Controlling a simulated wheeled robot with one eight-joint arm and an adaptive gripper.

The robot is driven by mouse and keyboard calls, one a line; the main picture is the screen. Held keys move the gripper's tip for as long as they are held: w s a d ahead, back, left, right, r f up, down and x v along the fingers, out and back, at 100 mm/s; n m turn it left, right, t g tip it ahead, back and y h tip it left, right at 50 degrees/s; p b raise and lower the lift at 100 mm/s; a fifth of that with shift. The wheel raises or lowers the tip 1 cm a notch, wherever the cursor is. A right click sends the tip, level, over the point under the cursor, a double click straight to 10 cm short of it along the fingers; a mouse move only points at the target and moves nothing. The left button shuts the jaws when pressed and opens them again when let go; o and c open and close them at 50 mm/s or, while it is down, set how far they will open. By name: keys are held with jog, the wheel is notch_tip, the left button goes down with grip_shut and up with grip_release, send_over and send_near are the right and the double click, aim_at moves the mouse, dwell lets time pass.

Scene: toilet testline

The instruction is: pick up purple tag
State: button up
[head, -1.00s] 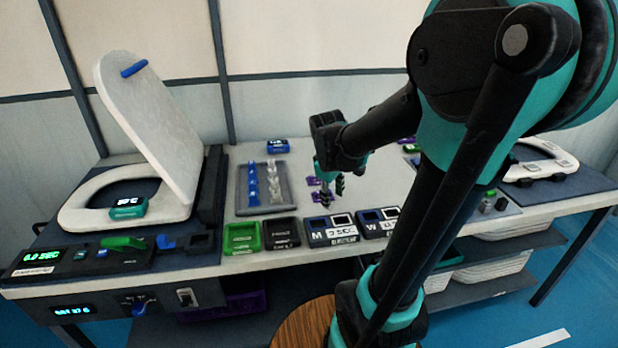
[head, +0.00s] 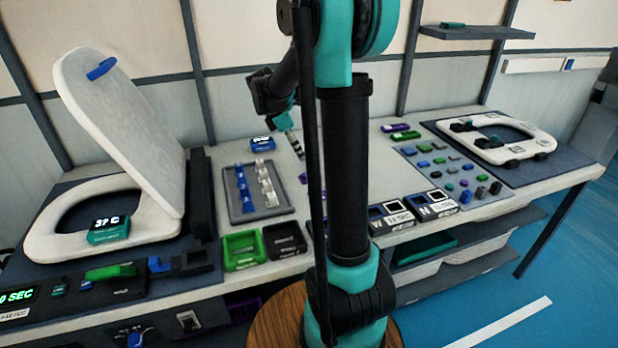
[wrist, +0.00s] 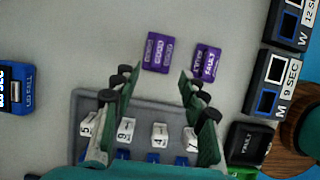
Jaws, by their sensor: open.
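Two purple tags with pale lettering lie on the grey tabletop in the wrist view: one (wrist: 158,52) just past the gap between my fingertips, the other (wrist: 207,62) to its right, close by the right finger. In the head view a bit of purple (head: 303,178) shows beside my arm, which hides the rest. My gripper (wrist: 157,84) is open and empty, its two green fingers apart over the edge of the grey tray. In the head view my gripper (head: 296,143) hangs above the table behind the tray.
The grey tray (head: 232,218) holds blue and white pieces. Green (head: 242,251) and black (head: 285,240) bins stand in front of it. A blue timer (head: 263,144) is behind. Further purple and green tags (head: 398,128) lie at the back right.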

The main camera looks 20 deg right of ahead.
aim_at(310, 173)
jog(key=x, duration=1)
jog(key=shift+w+f, duration=0.1)
jog(key=shift+f, duration=0.15)
grip_shut()
jog(key=shift+r, duration=0.1)
